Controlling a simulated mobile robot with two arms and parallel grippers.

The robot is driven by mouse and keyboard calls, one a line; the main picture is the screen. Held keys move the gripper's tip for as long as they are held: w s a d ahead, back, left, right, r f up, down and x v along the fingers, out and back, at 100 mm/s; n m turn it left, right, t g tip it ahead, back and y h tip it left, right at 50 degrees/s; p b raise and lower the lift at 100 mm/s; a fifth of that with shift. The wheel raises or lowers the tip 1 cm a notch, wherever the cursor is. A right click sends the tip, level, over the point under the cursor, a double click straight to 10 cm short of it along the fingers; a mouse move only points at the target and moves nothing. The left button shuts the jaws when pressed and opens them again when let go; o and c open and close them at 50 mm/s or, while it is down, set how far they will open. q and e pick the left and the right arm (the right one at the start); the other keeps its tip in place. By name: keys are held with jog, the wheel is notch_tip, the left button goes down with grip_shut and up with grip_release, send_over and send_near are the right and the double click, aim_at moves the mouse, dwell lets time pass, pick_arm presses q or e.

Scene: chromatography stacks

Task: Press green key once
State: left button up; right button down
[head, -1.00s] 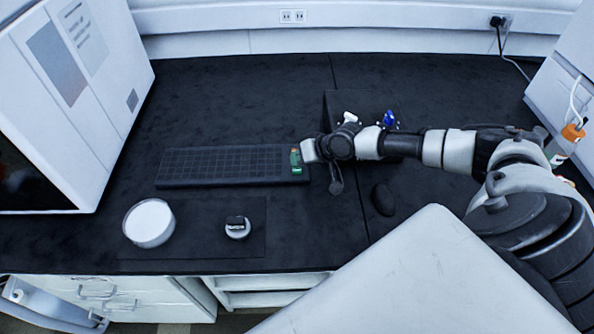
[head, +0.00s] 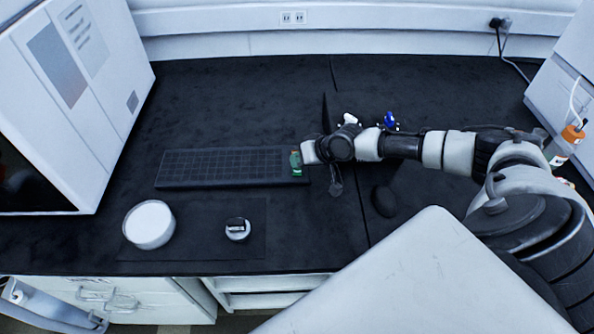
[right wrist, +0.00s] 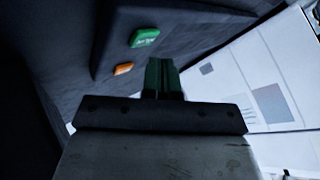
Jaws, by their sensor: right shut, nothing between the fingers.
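The green key (head: 297,173) is at the right end of the dark keyboard (head: 225,168) in the head view. It also shows in the right wrist view (right wrist: 145,38), raised, with light lettering. My right gripper (head: 296,158) has green fingers and is at the keyboard's right end, close to the green key. In the right wrist view its fingertips (right wrist: 161,62) are together and empty. They appear below and right of the green key, apart from it in the picture; I cannot tell the height gap. My left gripper is out of view.
An orange key (right wrist: 123,69) lies near the green key. A dark mouse (head: 384,200) sits right of the keyboard. A round white container (head: 149,224) and a small round item (head: 238,229) are in front. A thin dark upright panel (head: 325,115) stands behind my wrist.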

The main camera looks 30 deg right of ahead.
aim_at(299, 170)
jog(key=shift+f, duration=0.15)
dwell(0.8)
jog(key=shift+f, duration=0.3)
jog(key=shift+f+b, duration=0.35)
jog(key=shift+b, duration=0.2)
dwell(0.4)
jog(key=shift+r, duration=0.1)
jog(key=shift+r+p, duration=0.7)
jog(key=shift+p, duration=0.15)
notch_tip(299, 170, up, 5)
jog(key=p, duration=0.4)
jog(key=shift+r+p, duration=0.1)
jog(key=shift+p, duration=0.3)
